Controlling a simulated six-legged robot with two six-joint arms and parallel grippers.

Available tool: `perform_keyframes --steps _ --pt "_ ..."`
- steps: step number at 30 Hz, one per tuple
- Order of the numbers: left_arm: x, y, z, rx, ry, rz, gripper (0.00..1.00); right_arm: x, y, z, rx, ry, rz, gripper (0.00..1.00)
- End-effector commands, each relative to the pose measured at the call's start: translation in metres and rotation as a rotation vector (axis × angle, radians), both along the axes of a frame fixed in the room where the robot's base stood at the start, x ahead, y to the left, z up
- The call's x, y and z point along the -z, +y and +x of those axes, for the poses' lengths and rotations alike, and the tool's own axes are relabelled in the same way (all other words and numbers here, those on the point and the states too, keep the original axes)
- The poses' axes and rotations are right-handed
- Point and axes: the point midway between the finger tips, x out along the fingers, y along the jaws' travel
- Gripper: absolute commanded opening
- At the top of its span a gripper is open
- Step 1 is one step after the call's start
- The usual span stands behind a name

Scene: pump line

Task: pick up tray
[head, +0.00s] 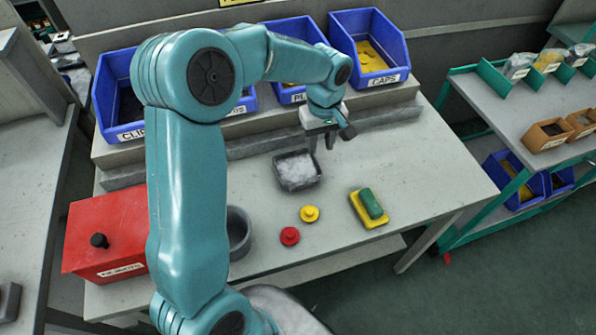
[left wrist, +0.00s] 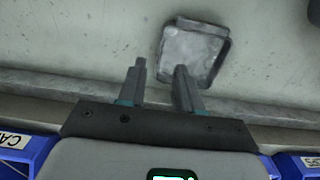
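A small dark grey square tray (head: 299,186) with white, fluffy-looking contents sits on the grey workbench. My left gripper (head: 322,146) is above the bench, just behind and right of the tray in the head view. In the left wrist view the tray (left wrist: 216,76) lies beyond the fingertips, mostly to the right. The two fingers of the left gripper (left wrist: 161,68) are apart with nothing between them. The right finger overlaps the tray's near corner in that picture; I cannot tell whether it touches. My right gripper is not in view.
Blue bins (head: 370,45) stand on a raised ledge behind. A red box (head: 107,235) and a grey round container (head: 238,230) are at left. Red (head: 289,236) and yellow (head: 309,213) knobbed pieces and a yellow-green block (head: 369,206) lie in front. The bench's right side is clear.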

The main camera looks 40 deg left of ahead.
Motion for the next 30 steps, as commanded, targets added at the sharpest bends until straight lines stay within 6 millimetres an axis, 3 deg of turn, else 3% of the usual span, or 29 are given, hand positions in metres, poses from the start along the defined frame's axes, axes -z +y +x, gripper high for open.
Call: perform_keyframes --steps 3,8,16,25,28,30 --pt "0.016 0.000 0.001 -0.001 0.001 0.000 0.34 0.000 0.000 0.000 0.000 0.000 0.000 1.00" --pt "0.026 0.001 0.002 -0.001 0.000 -0.001 0.34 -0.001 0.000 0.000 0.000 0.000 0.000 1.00" --pt "0.067 0.006 0.002 0.001 0.001 0.000 0.34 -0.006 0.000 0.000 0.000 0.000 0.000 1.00" --pt "0.073 0.006 0.002 -0.001 -0.002 0.000 0.34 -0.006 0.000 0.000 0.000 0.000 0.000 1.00" --pt "0.073 0.006 0.002 0.000 -0.002 0.000 0.01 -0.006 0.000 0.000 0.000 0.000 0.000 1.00" --pt "0.073 0.006 0.002 0.000 -0.002 0.000 0.00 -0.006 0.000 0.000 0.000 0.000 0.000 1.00"
